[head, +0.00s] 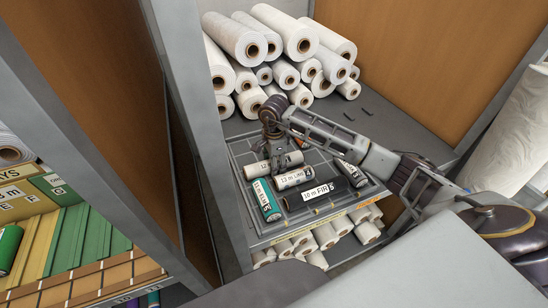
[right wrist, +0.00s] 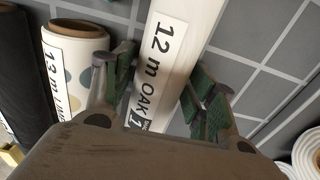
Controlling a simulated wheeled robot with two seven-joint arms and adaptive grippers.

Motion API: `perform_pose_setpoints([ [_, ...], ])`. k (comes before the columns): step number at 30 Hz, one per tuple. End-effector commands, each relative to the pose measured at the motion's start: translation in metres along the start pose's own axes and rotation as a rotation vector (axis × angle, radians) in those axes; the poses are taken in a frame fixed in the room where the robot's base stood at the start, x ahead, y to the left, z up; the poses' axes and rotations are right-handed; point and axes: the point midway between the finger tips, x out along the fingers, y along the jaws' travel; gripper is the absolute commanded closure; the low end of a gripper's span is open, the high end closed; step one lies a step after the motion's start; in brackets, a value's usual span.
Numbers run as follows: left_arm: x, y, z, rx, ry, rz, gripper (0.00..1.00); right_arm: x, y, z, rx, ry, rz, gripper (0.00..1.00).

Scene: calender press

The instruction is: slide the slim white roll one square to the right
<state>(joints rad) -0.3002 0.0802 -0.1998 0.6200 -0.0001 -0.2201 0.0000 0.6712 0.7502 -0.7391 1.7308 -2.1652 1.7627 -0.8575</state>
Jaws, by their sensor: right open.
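The slim white roll (right wrist: 178,45), labelled "12 m OAK", lies between the two green-padded fingers of my right gripper (right wrist: 160,88) in the right wrist view. The fingers are open, one on each side of it; I cannot tell whether either touches. In the head view the white roll (head: 256,171) lies at the back of the gridded grey board, partly hidden by my right gripper (head: 277,150), which reaches down over it. My left gripper is not in view.
A spotted roll (head: 294,178) and a black roll (head: 322,193) lie in front of the white roll. A teal roll (head: 266,201) lies to the left and a dark roll with a white label (head: 350,173) to the right. Large white rolls (head: 285,33) are stacked behind.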

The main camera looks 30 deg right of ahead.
Motion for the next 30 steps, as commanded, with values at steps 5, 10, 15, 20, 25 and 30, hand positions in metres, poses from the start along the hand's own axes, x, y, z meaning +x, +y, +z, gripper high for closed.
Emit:
perform_pose_setpoints([
  [5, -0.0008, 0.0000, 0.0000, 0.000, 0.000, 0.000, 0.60, 0.0043, -0.0001, 0.0004, 0.000, -0.001, -0.001, 0.43],
  [10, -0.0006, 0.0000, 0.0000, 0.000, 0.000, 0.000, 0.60, 0.0046, -0.0001, 0.0004, 0.000, -0.001, -0.001, 0.43],
  [15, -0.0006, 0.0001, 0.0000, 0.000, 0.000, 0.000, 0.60, 0.0046, 0.0000, 0.0003, 0.000, -0.001, -0.001, 0.56],
  [20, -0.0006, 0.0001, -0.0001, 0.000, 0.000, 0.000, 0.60, 0.0045, 0.0000, 0.0003, 0.000, -0.001, -0.001, 0.76],
  [25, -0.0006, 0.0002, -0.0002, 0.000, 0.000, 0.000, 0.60, 0.0041, -0.0002, -0.0005, 0.000, 0.000, -0.001, 0.82],
  [30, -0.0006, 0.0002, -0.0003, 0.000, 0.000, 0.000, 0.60, 0.0041, -0.0002, -0.0067, 0.001, 0.000, -0.001, 0.82],
])
